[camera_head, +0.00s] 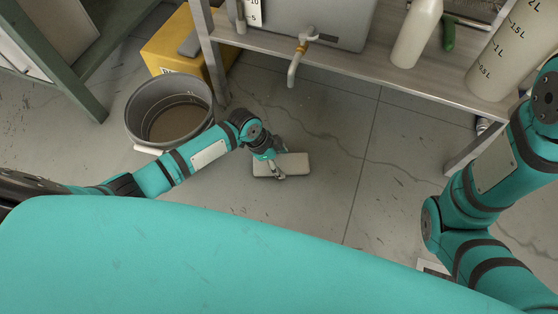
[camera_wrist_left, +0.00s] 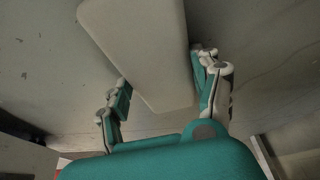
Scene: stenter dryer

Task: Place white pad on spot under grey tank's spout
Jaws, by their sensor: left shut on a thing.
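The white pad (camera_head: 296,164) is a flat pale block with rounded corners, over the floor below the shelf. My left gripper (camera_head: 274,168) is shut on it near its left part. In the left wrist view the pad (camera_wrist_left: 145,40) sits between the two fingers of my left gripper (camera_wrist_left: 165,92). I cannot tell whether the pad touches the floor. The grey tank (camera_head: 320,18) stands on the shelf, and its spout (camera_head: 295,62) points down, above the pad in the picture. No marked spot shows on the floor. My right arm is at the right, its gripper out of view.
A round grey bucket (camera_head: 134,118) stands left of the pad, behind my left arm. A yellow box (camera_head: 165,50) is behind it. The cracked floor right of the pad is clear.

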